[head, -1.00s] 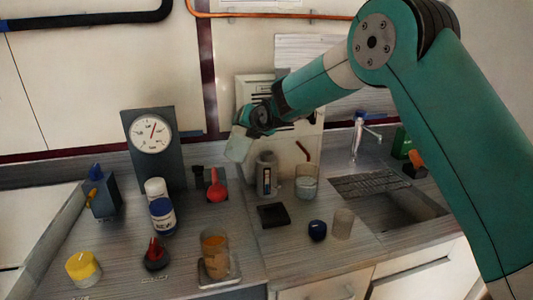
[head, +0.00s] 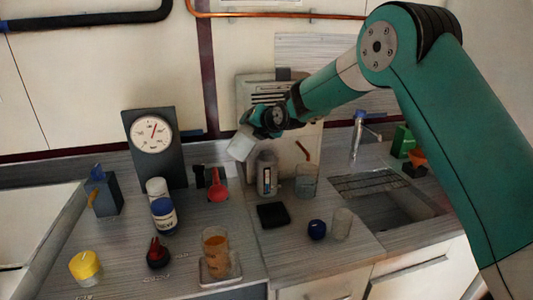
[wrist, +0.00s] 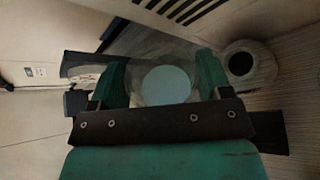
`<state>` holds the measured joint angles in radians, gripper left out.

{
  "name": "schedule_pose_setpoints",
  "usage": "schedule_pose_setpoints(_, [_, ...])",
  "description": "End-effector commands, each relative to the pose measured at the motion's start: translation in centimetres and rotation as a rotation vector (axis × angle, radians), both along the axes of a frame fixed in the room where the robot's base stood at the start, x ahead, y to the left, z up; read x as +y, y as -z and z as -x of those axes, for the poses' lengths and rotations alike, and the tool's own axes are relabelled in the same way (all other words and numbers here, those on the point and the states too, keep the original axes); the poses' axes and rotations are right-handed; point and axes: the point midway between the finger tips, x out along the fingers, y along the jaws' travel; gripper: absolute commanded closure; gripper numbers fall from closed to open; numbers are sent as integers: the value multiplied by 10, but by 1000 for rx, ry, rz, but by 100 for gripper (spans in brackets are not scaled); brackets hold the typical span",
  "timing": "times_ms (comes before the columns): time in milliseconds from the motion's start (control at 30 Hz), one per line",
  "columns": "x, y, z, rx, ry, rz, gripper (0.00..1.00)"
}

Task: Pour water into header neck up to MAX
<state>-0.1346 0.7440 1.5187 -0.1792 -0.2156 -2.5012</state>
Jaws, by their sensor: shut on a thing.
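My gripper (head: 250,134) is shut on a clear beaker (head: 241,146), which it holds tilted in the air. In the wrist view the beaker (wrist: 166,84) sits between both fingers, and a pale round surface shows in it; whether this is water or its base I cannot tell. The header (head: 267,174), a grey upright cylinder with a dark sight strip, stands below and slightly right of the beaker. Its neck (wrist: 240,63) shows as a dark round opening right of the fingers in the wrist view. I see no stream of water. The MAX mark is too small to read.
A glass beaker (head: 306,181) stands right of the header, with the sink (head: 390,208) and tap (head: 358,135) beyond. A black pad (head: 273,215), a blue knob (head: 317,230) and a clear cup (head: 341,224) are in front. A gauge stand (head: 152,145) and bottles are left.

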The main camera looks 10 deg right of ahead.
Motion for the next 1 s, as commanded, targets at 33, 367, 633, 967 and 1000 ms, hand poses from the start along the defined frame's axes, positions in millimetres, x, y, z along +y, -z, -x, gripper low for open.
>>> schedule_pose_setpoints(33, [-1,-1,0,0,0,-6,76])
schedule_pose_setpoints(367, [-3,0,-1,9,0,-39,76])
schedule_pose_setpoints(633, [-4,2,-1,16,1,-66,76])
schedule_pose_setpoints(967, [-6,3,-2,25,1,-100,76])
schedule_pose_setpoints(1000, [-6,4,-2,26,1,-104,76])
